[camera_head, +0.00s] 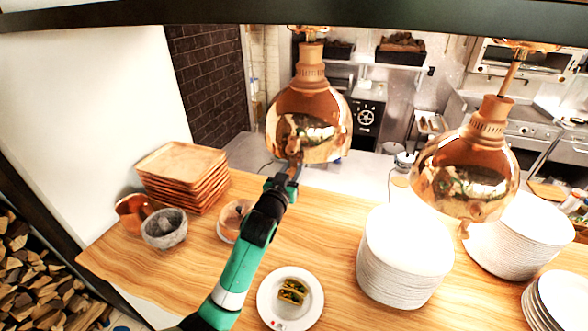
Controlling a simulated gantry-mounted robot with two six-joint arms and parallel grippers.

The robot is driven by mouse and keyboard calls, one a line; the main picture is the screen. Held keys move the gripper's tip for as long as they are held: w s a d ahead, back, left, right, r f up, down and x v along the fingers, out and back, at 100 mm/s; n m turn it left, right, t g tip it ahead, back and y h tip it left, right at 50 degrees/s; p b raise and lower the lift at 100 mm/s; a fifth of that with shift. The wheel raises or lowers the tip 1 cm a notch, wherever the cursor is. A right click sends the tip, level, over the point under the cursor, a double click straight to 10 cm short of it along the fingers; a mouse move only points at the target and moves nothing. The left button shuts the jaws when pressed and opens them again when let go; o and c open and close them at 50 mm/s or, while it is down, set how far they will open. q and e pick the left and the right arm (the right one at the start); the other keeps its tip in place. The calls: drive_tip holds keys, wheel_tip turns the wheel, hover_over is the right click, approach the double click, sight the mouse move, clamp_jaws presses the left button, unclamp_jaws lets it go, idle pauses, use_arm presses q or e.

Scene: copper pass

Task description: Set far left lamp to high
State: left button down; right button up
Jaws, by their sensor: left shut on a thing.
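The far left lamp (308,110) is a round copper heat lamp hanging over the wooden counter. A second copper lamp (468,165) hangs to its right. My left arm, green, white and black, reaches up from the bottom of the view. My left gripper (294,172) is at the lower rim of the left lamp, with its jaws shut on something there. The held part is small and partly hidden by the gripper, so I cannot tell its exact shape or setting. My right gripper is not in view.
A white plate with food (290,315) sits below my arm on the counter (210,265). Wooden trays (185,165), a stone bowl (164,236) and copper bowls stand at left. Tall white plate stacks (404,265) stand at right. A dark beam (200,12) crosses the top.

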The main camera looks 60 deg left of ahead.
use_arm(q)
drive_tip(key=c, duration=0.6)
unclamp_jaws()
drive_tip(key=shift+r, duration=0.35)
drive_tip(key=shift+c, duration=0.2)
drive_tip(key=shift+f, duration=0.1)
drive_tip(key=shift+d, duration=0.1)
drive_tip(key=v, duration=1.1)
drive_tip(key=shift+s+d, duration=0.1)
drive_tip(key=shift+s, duration=0.15)
